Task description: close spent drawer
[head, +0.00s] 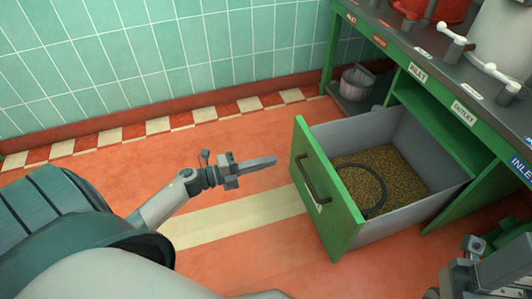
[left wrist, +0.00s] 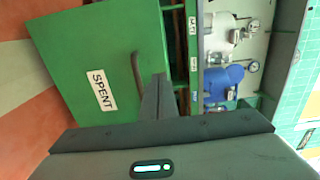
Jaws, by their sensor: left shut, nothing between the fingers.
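The spent drawer (head: 328,205) stands pulled well out of the green bench, its green front facing my left gripper. Its grey box holds brownish grain and a dark hoop. A dark bar handle (head: 308,178) is on the front. In the left wrist view the green front (left wrist: 75,65) bears a white SPENT label (left wrist: 102,90), with the handle (left wrist: 136,70) beside my fingers. My left gripper (head: 274,161) is shut and empty, a short way left of the drawer front, fingers pointing toward it. My right gripper (head: 482,268) is partly in view at the lower right; its fingers are unclear.
The green bench (head: 440,85) with a grey top carries vessels, white-handled taps and labels such as OUTLET. A grey bucket (head: 357,82) stands on its low shelf. The orange floor (head: 265,240) with a cream stripe is clear left of the drawer. A tiled wall (head: 150,55) closes the back.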

